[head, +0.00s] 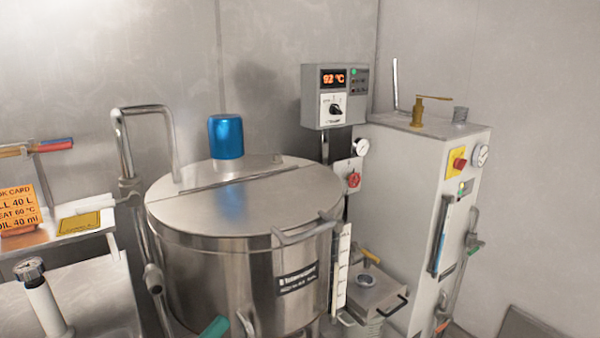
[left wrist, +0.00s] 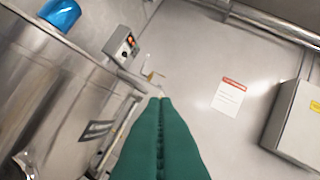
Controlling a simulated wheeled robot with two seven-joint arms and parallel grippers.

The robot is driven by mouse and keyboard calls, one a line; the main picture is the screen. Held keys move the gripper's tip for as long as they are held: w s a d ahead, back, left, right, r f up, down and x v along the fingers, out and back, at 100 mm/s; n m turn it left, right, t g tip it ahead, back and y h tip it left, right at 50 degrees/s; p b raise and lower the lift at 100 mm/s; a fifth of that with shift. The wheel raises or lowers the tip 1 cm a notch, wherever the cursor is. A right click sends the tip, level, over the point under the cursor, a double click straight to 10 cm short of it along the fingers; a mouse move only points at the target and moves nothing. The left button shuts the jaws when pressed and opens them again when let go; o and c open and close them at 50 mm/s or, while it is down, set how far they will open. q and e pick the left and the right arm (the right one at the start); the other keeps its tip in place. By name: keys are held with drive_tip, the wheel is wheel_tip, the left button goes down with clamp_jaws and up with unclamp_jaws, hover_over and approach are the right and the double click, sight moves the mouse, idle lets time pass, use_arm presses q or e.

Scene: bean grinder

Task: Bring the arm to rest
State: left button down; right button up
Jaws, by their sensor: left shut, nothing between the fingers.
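My left gripper (left wrist: 160,102) shows in the left wrist view as two dark green fingers pressed together. It is shut and empty. It points past the steel kettle, which is on the left of that view, toward the grey wall. My right gripper is in neither view.
A large lidded steel kettle (head: 255,205) with a blue motor cap (head: 226,137) fills the middle. A control box (head: 335,96) reads 92 °C. A white cabinet (head: 405,190) stands at right. An orange card (head: 18,208) stands on a left shelf.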

use_arm(q)
drive_tip(key=s+f+g+y, duration=0.2)
drive_tip(key=f+g+y, duration=0.15)
drive_tip(key=f, duration=0.45)
drive_tip(key=s+f+g+y, duration=0.2)
drive_tip(key=f+y, duration=0.2)
drive_tip(key=f, duration=0.3)
drive_tip(key=s+a+f+g+y, duration=0.35)
drive_tip(key=s+f, duration=0.25)
drive_tip(key=s, duration=0.2)
drive_tip(key=s+a+f+g+y, duration=0.2)
drive_tip(key=s+a+f+g, duration=0.25)
drive_tip(key=s, duration=0.35)
wheel_tip(320, 180, down, 22)
drive_tip(key=g+p, duration=0.2)
drive_tip(key=p, duration=0.1)
drive_tip(key=s+a+f+m+p, duration=0.1)
drive_tip(key=s+a+f+p, duration=0.1)
drive_tip(key=s+f, duration=1.3)
drive_tip(key=shift+s+a+g+y+p, duration=0.15)
drive_tip(key=shift+s+g+y+p, duration=0.25)
drive_tip(key=shift+s, duration=0.65)
drive_tip(key=shift+f, duration=0.1)
